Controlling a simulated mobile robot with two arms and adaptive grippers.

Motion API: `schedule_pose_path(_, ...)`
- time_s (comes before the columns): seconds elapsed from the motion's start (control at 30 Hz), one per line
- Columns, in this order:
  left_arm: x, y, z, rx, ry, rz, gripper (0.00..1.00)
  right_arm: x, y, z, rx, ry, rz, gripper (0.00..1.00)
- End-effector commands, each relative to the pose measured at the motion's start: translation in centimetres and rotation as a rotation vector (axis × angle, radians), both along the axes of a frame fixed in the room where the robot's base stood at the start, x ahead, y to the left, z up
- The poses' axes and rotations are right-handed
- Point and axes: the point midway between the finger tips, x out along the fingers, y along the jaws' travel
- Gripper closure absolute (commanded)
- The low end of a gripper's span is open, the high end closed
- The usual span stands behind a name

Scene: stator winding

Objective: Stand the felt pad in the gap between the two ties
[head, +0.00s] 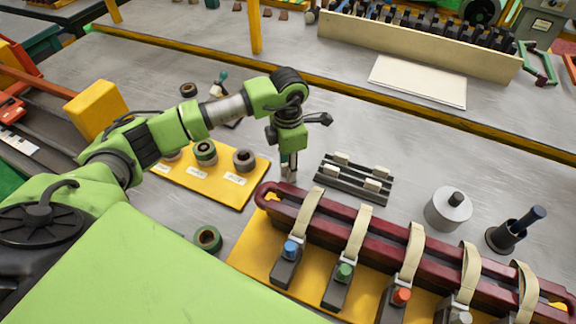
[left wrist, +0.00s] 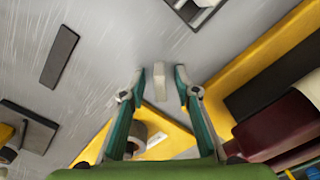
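More pale pads (head: 372,185) sit on a black slotted rack (head: 350,187) right of the gripper. Several cream ties (head: 357,230) wrap the maroon coil (head: 385,240). Which two are meant is not clear. My right gripper is not in view.
Clamps with blue, green and red knobs (head: 343,271) stand along the coil's front. A yellow tray (head: 222,190) with rolls lies left of the gripper. A metal cylinder (head: 447,210) and a dark cup (head: 506,238) stand at right.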

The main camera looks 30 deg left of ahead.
Motion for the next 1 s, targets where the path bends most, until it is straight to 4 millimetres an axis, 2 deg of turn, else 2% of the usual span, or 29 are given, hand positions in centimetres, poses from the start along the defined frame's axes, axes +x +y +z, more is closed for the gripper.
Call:
schedule_pose_path(0.13, 0.0, 0.0, 0.0, 0.0, 0.0, 0.0, 0.71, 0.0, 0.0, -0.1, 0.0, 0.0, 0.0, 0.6)
schedule_pose_path(0.2, 0.0, 0.0, 0.0, 0.0, 0.0, 0.0, 0.87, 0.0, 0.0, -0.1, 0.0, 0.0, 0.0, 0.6)
schedule_pose_path(0.27, 0.0, 0.0, 0.0, 0.0, 0.0, 0.0, 0.99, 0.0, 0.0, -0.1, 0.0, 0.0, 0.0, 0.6)
schedule_pose_path(0.67, 0.0, 0.0, 0.4, 0.0, -0.001, 0.0, 1.0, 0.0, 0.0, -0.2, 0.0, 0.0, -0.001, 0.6)
schedule_pose_path(0.77, 0.2, 0.0, 1.7, -0.002, -0.005, 0.0, 1.0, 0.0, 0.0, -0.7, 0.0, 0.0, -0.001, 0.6)
schedule_pose_path(1.0, 0.2, 0.0, 6.5, 0.0, -0.005, 0.001, 1.0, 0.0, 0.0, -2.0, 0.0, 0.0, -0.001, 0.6)
